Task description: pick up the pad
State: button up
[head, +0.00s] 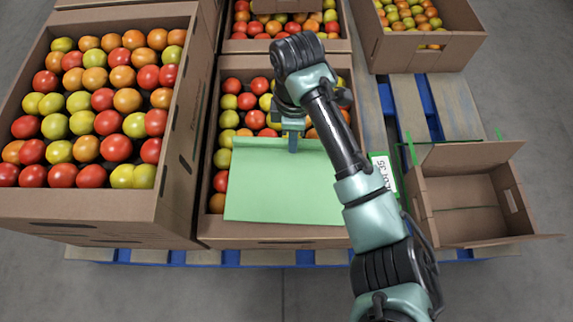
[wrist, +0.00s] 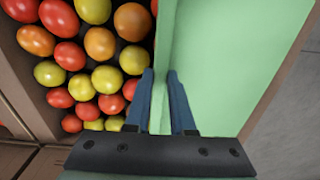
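The pad (head: 285,190) is a light green sheet lying over the tomatoes in the front middle crate. A narrow raised lip runs along its far edge. My gripper (head: 293,146) is at this far edge, right of its middle. In the wrist view the pad (wrist: 215,60) fills the right side, and its lip passes between the two blue fingers (wrist: 160,75). The fingers stand a small way apart, one on each side of the lip, and look open around it. The lower part of the lip between the fingers is hard to make out.
The cardboard crate (head: 250,232) under the pad holds red, orange and yellow tomatoes. A taller full crate (head: 180,150) stands close on the left. An empty open box (head: 460,207) is on the right, beside a green-edged label card (head: 383,172). Other full crates stand behind.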

grip_shut()
